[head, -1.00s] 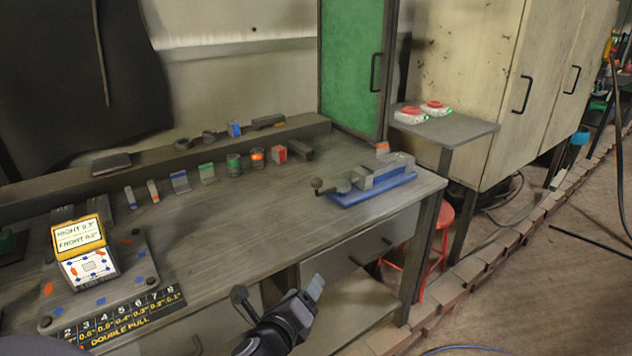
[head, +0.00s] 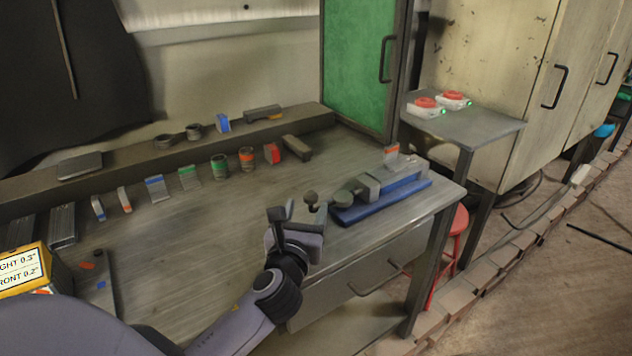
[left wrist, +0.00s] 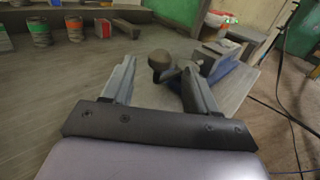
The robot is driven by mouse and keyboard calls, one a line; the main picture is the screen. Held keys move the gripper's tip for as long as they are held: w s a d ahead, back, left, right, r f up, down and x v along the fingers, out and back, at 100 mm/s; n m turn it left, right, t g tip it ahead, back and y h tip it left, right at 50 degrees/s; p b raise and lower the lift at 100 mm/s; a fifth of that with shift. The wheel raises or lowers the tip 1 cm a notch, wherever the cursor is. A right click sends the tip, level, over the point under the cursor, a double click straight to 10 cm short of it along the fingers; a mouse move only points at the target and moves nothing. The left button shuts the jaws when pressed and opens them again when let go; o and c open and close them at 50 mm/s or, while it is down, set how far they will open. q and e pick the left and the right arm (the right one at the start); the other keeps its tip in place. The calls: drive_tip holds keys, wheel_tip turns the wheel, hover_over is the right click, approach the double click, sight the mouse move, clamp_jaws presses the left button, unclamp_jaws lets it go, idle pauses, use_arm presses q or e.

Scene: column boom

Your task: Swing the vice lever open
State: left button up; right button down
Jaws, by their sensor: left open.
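The vice is grey on a blue base (head: 385,201) and sits at the right end of the workbench. Its lever has a dark round knob (head: 310,196) at the vice's left end. My left gripper (head: 303,214) is open just in front of and left of the vice, close to the knob. In the left wrist view, the knob (left wrist: 159,61) shows beyond and between the two open fingers (left wrist: 160,85), with the vice (left wrist: 219,59) behind the right finger. Contact between fingers and lever cannot be told. My right gripper is not in view.
Several small blocks and cans stand in a row along the back of the bench (head: 200,240). A green cabinet door (head: 357,65) stands behind the vice. A side table (head: 470,128) holds two red-topped devices. A red stool (head: 455,240) is below at the right.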

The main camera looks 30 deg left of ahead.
sight(312, 191)
use_arm(q)
drive_tip(key=shift+w+a+r, duration=0.15)
drive_tip(key=shift+w+a, duration=0.1)
drive_tip(key=shift+w, duration=0.4)
drive_tip(key=shift+x, duration=2.75)
clamp_jaws()
